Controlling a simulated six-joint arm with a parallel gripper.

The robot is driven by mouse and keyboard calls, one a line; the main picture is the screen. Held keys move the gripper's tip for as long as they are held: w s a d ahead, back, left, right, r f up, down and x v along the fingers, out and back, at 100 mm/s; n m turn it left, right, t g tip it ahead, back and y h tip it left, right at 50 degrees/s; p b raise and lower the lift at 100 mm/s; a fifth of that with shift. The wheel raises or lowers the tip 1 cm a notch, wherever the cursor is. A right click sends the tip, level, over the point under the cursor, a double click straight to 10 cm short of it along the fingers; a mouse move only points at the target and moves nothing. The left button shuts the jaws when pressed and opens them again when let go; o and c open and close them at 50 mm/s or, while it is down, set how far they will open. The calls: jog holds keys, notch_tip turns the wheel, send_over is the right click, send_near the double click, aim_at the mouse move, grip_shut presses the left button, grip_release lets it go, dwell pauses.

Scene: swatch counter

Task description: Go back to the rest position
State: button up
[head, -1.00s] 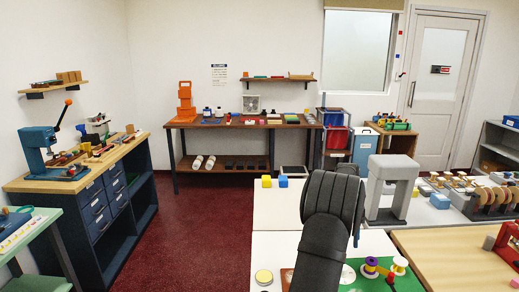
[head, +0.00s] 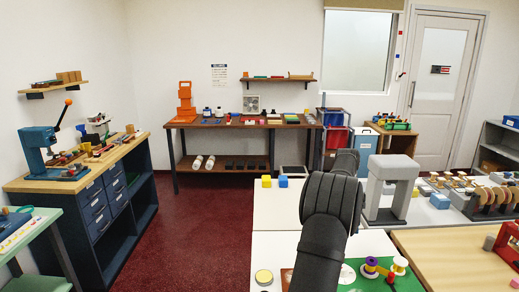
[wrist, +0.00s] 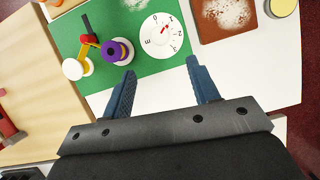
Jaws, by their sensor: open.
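My gripper (wrist: 160,68) shows in the wrist view with its two blue fingers wide apart and nothing between them. It hangs above the white table, just off the edge of a green mat (wrist: 75,28). In the head view my black arm rises over the white table and hides the gripper. The purple spool (head: 371,265) and white spool (head: 400,264) stand to the right of the arm.
A brown board (wrist: 210,33) with white powder and a round yellow-lidded tin (wrist: 283,6) lie near the mat. A grey arch-shaped stand (head: 393,170) is close to the right of my arm. Red floor is open at left.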

jog(key=x, duration=1.3)
jog(key=shift+f, duration=0.1)
jog(key=shift+w+a+n, duration=0.1)
jog(key=shift+n, duration=0.5)
jog(key=shift+n+h, duration=0.6)
jog(key=shift+n, duration=0.3)
jog(key=n+h, duration=0.1)
jog(key=n, duration=0.2)
jog(key=n+t+h, duration=0.1)
jog(key=n, duration=0.2)
jog(key=shift+a+n, duration=0.2)
jog(key=shift+n, duration=0.2)
jog(key=shift+v, duration=1.1)
jog(key=shift+d, duration=0.1)
